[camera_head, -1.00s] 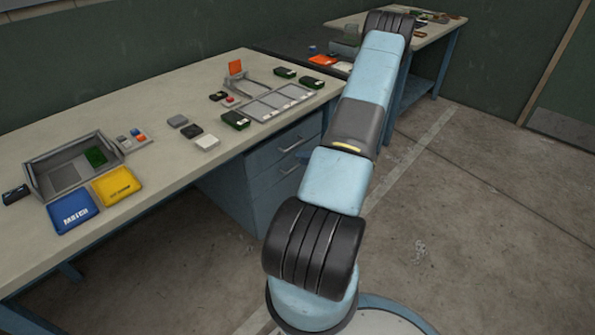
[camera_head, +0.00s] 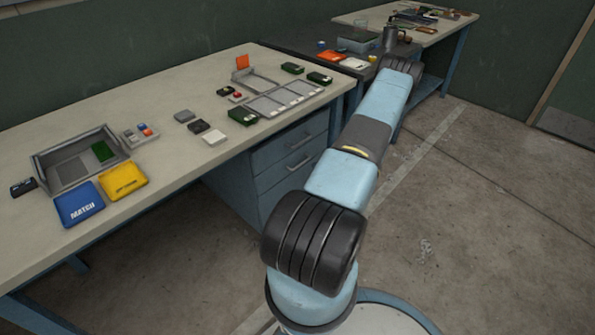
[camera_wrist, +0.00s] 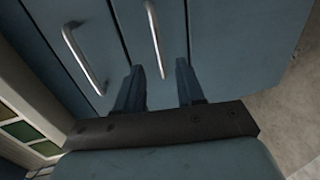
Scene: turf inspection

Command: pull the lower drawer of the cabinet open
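The blue-grey cabinet (camera_head: 243,186) stands under the bench, with its upper drawer (camera_head: 270,152) and lower drawer (camera_head: 279,182) both shut. The lower drawer's metal handle (camera_head: 302,163) shows just left of my arm. In the wrist view two bar handles show: the upper drawer's handle (camera_wrist: 84,60) at left and the lower drawer's handle (camera_wrist: 155,38) nearer the middle. My gripper (camera_wrist: 159,70) is open, with its two dark fingers apart. The near end of the lower handle appears between the fingertips; I cannot tell whether they touch it. My arm hides the gripper in the head view.
The bench top (camera_head: 165,130) bears a grey tray (camera_head: 75,175), a blue box (camera_head: 79,203), a yellow box (camera_head: 122,180) and small parts. A dark table (camera_head: 310,44) stands behind. Open concrete floor (camera_head: 480,220) lies to the right.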

